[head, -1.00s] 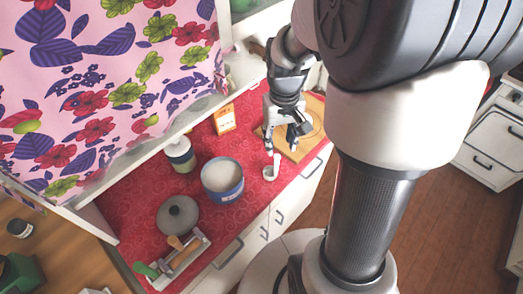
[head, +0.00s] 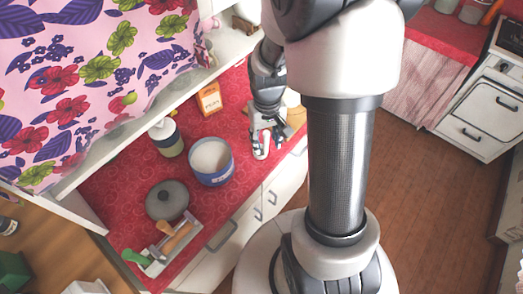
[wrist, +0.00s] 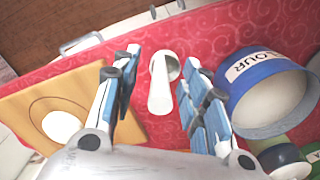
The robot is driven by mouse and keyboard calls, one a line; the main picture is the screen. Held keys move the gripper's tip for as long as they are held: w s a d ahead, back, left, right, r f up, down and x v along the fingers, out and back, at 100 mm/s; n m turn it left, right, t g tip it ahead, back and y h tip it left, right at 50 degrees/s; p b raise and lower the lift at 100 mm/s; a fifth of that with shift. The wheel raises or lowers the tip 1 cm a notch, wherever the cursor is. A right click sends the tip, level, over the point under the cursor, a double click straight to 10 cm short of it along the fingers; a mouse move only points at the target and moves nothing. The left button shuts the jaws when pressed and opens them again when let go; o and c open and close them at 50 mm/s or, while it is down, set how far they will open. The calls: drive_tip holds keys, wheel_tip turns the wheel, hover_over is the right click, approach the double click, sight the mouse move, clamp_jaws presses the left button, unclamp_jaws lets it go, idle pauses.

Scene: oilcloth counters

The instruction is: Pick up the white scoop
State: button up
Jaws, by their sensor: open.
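The white scoop (wrist: 159,88) lies on the red patterned counter (wrist: 215,35), its handle pointing toward my gripper and its round bowl farther off. My gripper (wrist: 158,68) is open, with one finger on each side of the scoop and a visible gap on both sides. In the head view my gripper (head: 263,147) is low over the counter near its front edge and mostly hides the scoop. I cannot tell how high the fingertips are above the counter.
A blue flour canister (wrist: 262,100) stands close to the right finger. A wooden board (wrist: 30,105) lies to the left in the wrist view.

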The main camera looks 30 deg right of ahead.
clamp_jaws()
idle(0.4)
drive_tip(key=shift+r, duration=0.1)
wheel_tip(320, 180, up, 20)
drive_tip(key=p, duration=0.5)
